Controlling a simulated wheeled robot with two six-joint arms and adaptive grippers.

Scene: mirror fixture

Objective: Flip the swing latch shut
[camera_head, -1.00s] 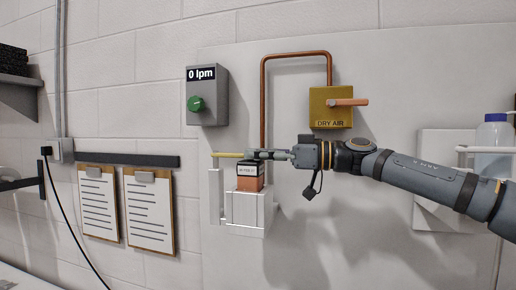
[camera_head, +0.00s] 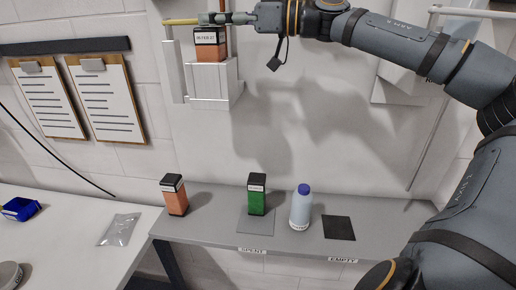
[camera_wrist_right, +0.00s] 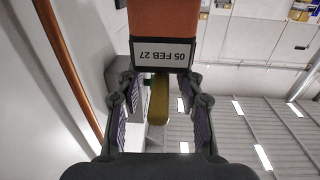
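The swing latch is a yellow bar (camera_head: 181,21) at the top of the white holder (camera_head: 211,86), level with the top of the cartridge. In the right wrist view, the yellow bar (camera_wrist_right: 158,101) lies between my fingers, with gaps on both sides. An orange cartridge (camera_head: 209,68) with a black, labelled cap stands upright in the holder; its orange body (camera_wrist_right: 164,18) shows above its date label in the wrist view. My right gripper (camera_head: 214,18) reaches in from the right at the cap's top edge. Its fingers (camera_wrist_right: 160,85) are spread apart. My left gripper is not in view.
Below, a grey shelf (camera_head: 290,232) carries an orange cartridge (camera_head: 175,195), a green cartridge (camera_head: 257,194), a white bottle (camera_head: 301,208) and a dark square pad (camera_head: 339,228). A blue bin (camera_head: 20,209) and a silver pouch (camera_head: 119,230) lie on the left table. Clipboards (camera_head: 105,97) hang left.

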